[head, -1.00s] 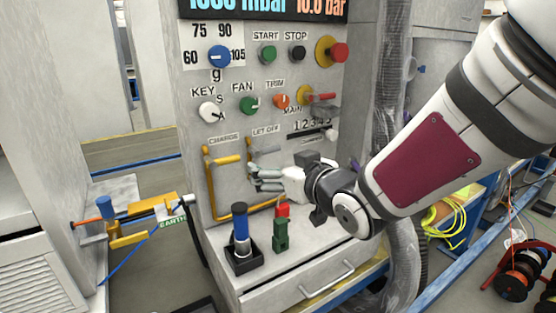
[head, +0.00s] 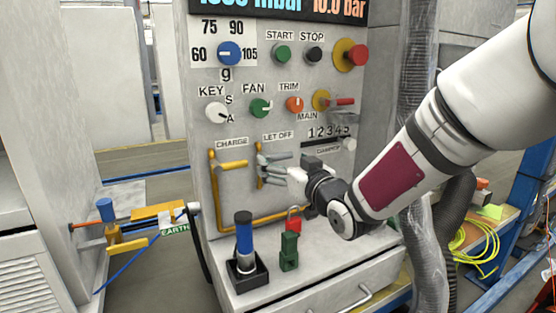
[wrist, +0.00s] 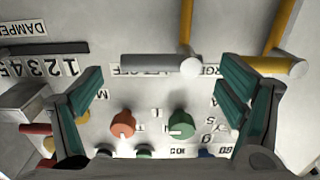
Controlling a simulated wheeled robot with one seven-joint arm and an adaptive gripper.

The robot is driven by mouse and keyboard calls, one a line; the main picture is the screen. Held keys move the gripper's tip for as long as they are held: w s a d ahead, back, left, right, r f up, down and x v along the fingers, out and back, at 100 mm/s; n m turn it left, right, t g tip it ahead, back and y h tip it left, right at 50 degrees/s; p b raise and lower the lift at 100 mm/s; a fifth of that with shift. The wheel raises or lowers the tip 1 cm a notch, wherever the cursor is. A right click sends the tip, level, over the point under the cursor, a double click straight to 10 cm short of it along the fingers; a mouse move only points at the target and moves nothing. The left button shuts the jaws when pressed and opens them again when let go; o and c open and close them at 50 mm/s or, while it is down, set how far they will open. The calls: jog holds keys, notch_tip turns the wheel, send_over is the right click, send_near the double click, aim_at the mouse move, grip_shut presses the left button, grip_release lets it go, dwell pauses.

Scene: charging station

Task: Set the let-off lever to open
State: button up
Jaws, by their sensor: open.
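The let-off lever is a grey bar on a yellow pipe under the LET OFF label (head: 278,136). In the wrist view the let-off lever (wrist: 150,62) lies crosswise to its pipe, with a round pale hub (wrist: 190,67) at one end. My gripper (head: 268,171) is at the panel just below that label, its fingers partly overlapping the lever area. In the wrist view my gripper (wrist: 160,78) is open and empty, with one teal-padded finger on each side. The lever shows ahead, between the fingertips; I cannot tell whether they touch it.
The yellow charge lever (head: 232,165) is just left, beside the gripper. Knobs and buttons sit above. A blue-handled tool in a black holder (head: 245,250) and a green block with a red padlock (head: 289,250) stand on the ledge below. A grey hose (head: 417,100) hangs right.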

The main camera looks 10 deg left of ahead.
aim_at(279, 158)
jog(key=shift+x, duration=1.95)
jog(key=shift+c, duration=0.5)
jog(key=c, duration=1.6)
